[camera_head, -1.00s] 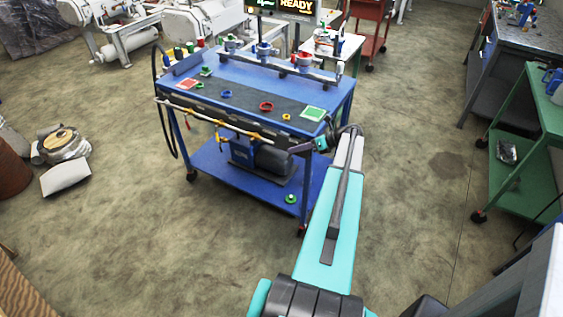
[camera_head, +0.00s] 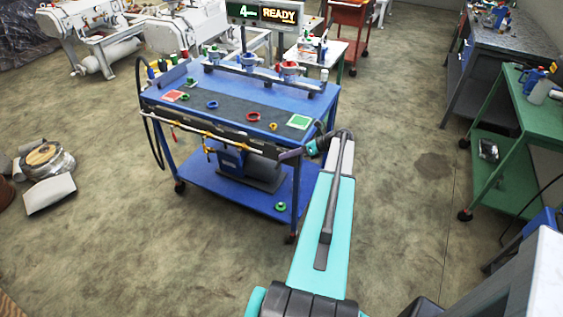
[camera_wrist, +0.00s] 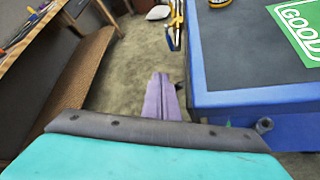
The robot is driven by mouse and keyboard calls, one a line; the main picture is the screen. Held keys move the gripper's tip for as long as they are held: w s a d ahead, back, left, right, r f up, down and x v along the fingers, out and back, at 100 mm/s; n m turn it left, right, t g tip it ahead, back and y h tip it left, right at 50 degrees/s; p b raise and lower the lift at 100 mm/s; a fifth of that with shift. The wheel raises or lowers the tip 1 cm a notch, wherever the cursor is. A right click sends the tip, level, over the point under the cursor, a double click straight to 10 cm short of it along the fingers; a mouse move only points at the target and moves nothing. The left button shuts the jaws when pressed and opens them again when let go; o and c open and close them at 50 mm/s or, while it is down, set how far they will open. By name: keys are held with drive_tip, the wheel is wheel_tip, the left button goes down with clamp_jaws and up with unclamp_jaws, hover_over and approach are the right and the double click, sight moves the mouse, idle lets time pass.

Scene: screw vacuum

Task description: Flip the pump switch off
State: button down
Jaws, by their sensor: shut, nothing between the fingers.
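The pump (camera_head: 258,168), with a blue housing and dark grey body, sits on the lower shelf of the blue cart (camera_head: 222,199) in the head view. I cannot make out its switch; it is too small or hidden. My gripper (camera_head: 283,156) is by the cart's front right corner, below the top and above the lower shelf. In the wrist view my gripper (camera_wrist: 160,76) shows two purple-grey fingers close together, empty, over open floor beside the blue edge of the cart top (camera_wrist: 255,98).
A green pad (camera_head: 299,122), marked GOOD in the wrist view (camera_wrist: 301,28), lies near the cart's corner. Brass-fitted piping (camera_head: 205,129) runs along the front edge. A screen (camera_head: 280,15) reads READY. A green bench (camera_head: 515,145) stands right; the floor between is clear.

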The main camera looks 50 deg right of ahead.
drive_tip(key=s+r, duration=0.6)
drive_tip(key=s, duration=0.6)
drive_tip(key=shift+a+r+b, duration=0.3)
drive_tip(key=shift+a+r, duration=0.05)
drive_tip(key=shift+r, duration=0.05)
idle(0.3)
